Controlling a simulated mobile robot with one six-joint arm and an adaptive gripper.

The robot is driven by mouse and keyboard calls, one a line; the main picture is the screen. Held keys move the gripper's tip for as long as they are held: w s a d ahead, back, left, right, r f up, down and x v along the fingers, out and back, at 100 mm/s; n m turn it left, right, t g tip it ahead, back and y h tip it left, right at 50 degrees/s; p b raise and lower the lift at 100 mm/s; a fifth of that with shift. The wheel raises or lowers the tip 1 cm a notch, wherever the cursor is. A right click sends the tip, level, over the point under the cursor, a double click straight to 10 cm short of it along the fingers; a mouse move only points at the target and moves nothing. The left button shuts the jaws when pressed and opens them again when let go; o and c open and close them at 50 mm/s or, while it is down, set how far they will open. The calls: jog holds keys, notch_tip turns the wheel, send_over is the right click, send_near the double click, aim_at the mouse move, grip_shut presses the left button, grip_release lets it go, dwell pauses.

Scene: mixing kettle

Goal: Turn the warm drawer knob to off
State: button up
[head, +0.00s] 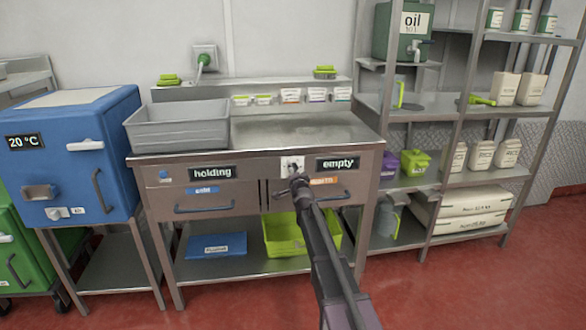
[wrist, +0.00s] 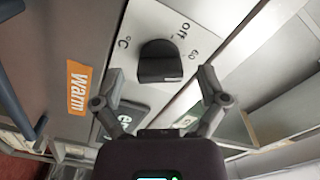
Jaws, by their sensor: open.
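The warm drawer knob (wrist: 160,62) is a dark knob on a pale plate (wrist: 185,25) marked "off", "60" and "°C". In the head view the plate (head: 291,164) sits on the counter front between the "holding" and "empty" signs. My gripper (wrist: 161,74) is open, with one finger on each side of the knob in the wrist view. I cannot tell whether the fingers touch it, or which mark the knob points to. In the head view my gripper (head: 298,183) is just below the plate and hides part of the front. The orange "warm" label (wrist: 78,88) is left of the knob.
The "empty" sign (head: 338,163) is right of the knob, above the right drawer's handle. The left drawer (head: 204,208) also has a bar handle. A grey tub (head: 178,125) stands on the counter. A green crate (head: 285,238) is on the shelf below. Red floor lies in front.

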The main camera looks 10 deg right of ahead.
jog(key=shift+w, duration=0.6)
jog(key=c, duration=1.1)
jog(key=n, duration=1.1)
jog(key=shift+n, duration=0.4)
jog(key=o, duration=1.2)
